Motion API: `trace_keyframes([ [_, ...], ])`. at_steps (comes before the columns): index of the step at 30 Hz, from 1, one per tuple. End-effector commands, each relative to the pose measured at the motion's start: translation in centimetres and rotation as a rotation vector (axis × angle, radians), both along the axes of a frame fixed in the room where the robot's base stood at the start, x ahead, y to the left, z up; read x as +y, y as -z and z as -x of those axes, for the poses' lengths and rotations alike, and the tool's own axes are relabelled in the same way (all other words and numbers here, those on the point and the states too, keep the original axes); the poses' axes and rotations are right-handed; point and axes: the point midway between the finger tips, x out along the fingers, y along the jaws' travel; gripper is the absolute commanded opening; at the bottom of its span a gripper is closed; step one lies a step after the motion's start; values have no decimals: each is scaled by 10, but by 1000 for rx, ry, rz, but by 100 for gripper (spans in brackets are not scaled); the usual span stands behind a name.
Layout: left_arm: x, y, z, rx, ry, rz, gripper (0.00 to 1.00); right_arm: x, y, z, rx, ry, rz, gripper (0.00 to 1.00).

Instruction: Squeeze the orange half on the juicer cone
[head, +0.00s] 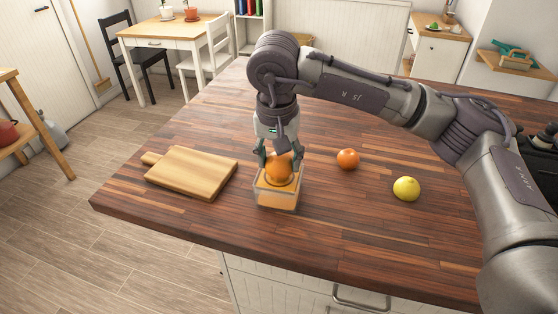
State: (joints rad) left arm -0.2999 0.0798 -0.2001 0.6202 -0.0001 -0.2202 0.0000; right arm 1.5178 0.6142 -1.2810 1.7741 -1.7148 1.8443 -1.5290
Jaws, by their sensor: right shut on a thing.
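An orange half (279,168) is held in my right gripper (279,160), whose fingers close around it from above. It sits over the juicer (276,195), a clear squarish container with orange colour in it, on the wooden counter. The orange half hides the juicer's cone, so I cannot tell how firmly it presses on it. My right arm reaches in from the right and bends down to the juicer. My left gripper is not in view.
A wooden cutting board (192,172) lies left of the juicer on the counter (330,225). A whole orange fruit (348,159) and a lemon (407,189) lie to its right. The counter's front edge is close to the juicer. The counter front right of the juicer is clear.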

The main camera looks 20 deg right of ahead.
Motion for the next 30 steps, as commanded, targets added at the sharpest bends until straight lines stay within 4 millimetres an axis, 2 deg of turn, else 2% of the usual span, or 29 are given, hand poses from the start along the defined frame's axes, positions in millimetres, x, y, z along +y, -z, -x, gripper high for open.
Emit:
trace_keyframes([
  [5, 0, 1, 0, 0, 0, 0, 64, 0, 2, 0, 4, 21, 2, 27],
  [13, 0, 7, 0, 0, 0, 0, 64, 1, 2, -1, 3, 423, 2, 27],
  [18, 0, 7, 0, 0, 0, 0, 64, 1, 1, -2, 2, 556, 3, 27],
  [26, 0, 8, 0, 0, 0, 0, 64, 1, 1, -2, 0, 543, 1, 27],
  [30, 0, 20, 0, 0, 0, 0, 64, 1, 5, -1, -2, 367, 0, 27],
])
